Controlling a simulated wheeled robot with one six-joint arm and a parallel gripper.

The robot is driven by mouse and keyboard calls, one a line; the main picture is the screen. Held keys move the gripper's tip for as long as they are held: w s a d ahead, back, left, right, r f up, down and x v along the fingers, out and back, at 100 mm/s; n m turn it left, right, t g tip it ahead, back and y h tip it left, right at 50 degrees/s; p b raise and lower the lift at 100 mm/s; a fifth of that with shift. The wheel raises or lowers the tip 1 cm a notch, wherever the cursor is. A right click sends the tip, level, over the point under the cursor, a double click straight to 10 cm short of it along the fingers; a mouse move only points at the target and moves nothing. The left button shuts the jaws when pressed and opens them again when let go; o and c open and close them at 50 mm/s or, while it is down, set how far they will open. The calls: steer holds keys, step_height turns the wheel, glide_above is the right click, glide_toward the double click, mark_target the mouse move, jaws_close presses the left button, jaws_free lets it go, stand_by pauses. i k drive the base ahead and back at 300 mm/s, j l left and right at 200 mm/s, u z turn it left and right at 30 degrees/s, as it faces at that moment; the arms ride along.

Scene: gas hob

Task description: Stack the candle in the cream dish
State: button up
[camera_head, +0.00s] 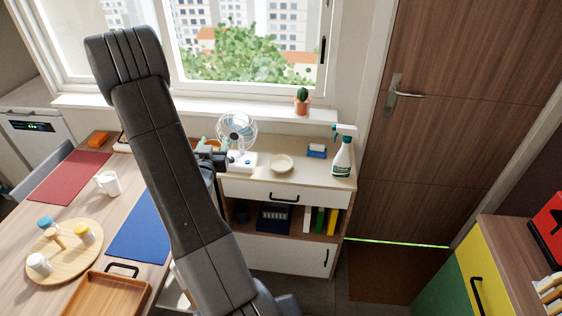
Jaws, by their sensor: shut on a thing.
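The cream dish (282,163) is a small, shallow round dish on top of the white cabinet under the window, and it looks empty. My gripper (226,160) is at the left part of the cabinet top, left of the dish and apart from it, in front of the fan's base. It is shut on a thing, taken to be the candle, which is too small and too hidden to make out. My dark arm covers part of this area. No other candle shows.
A white fan (237,132) stands close behind my gripper. A blue item (317,150) and a spray bottle (342,152) stand right of the dish. A potted cactus (302,100) is on the windowsill. The wooden table (75,212) at left holds a mug and a round tray.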

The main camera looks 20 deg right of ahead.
mark_target(281, 166)
steer(key=i+l+u, duration=0.15)
steer(key=l, duration=0.5)
steer(key=l+u, duration=0.15)
steer(key=l, duration=0.5)
steer(key=i+l+u, duration=0.15)
steer(key=l, duration=0.5)
